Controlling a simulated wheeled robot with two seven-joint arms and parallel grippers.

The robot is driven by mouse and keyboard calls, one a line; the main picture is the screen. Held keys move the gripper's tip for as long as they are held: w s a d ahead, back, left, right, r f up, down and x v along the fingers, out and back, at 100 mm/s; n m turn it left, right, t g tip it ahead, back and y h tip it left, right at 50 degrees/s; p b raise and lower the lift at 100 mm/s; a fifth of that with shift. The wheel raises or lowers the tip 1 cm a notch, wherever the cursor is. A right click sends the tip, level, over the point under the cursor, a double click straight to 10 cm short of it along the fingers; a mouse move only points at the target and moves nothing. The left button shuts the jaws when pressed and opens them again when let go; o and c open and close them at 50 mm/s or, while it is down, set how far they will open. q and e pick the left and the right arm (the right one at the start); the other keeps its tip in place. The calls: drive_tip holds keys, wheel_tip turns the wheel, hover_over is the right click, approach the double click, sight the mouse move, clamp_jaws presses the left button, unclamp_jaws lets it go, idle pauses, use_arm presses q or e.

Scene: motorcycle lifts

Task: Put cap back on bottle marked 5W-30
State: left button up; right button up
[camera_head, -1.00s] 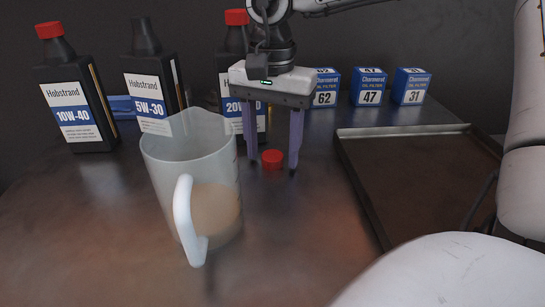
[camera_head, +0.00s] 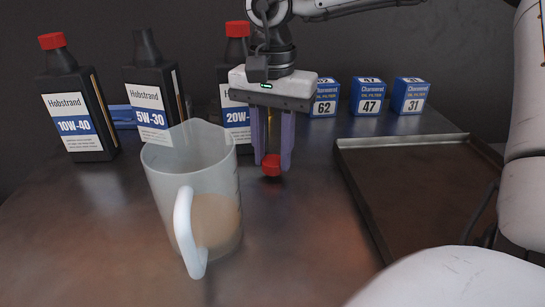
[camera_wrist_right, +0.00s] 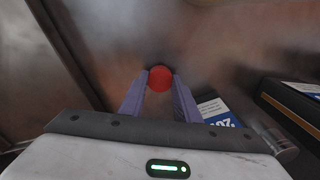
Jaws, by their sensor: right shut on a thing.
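The 5W-30 bottle (camera_head: 153,98) is black, upright and has no cap on its neck. It stands at the back left, behind a jug. A red cap (camera_head: 271,167) is between the fingertips of my right gripper (camera_head: 272,163), low over the table. My right gripper is shut on the cap, to the right of the bottles. In the right wrist view the red cap (camera_wrist_right: 161,78) shows between the two purple fingers. I cannot tell whether the cap still touches the table. My left gripper is not in view.
A translucent jug (camera_head: 158,170) with brown liquid stands in front of the 5W-30 bottle. The red-capped 10W-40 bottle (camera_head: 72,110) and 20W bottle (camera_head: 231,108) flank it. Filter boxes (camera_head: 368,96) stand at the back. A dark tray (camera_head: 420,190) lies right.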

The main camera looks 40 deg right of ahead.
sight(273, 160)
use_arm(q)
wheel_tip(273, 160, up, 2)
drive_tip(key=p, duration=0.3)
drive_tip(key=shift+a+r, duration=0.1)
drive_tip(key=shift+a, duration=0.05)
use_arm(e)
wheel_tip(273, 160, up, 17)
use_arm(q)
drive_tip(key=shift+p, duration=0.3)
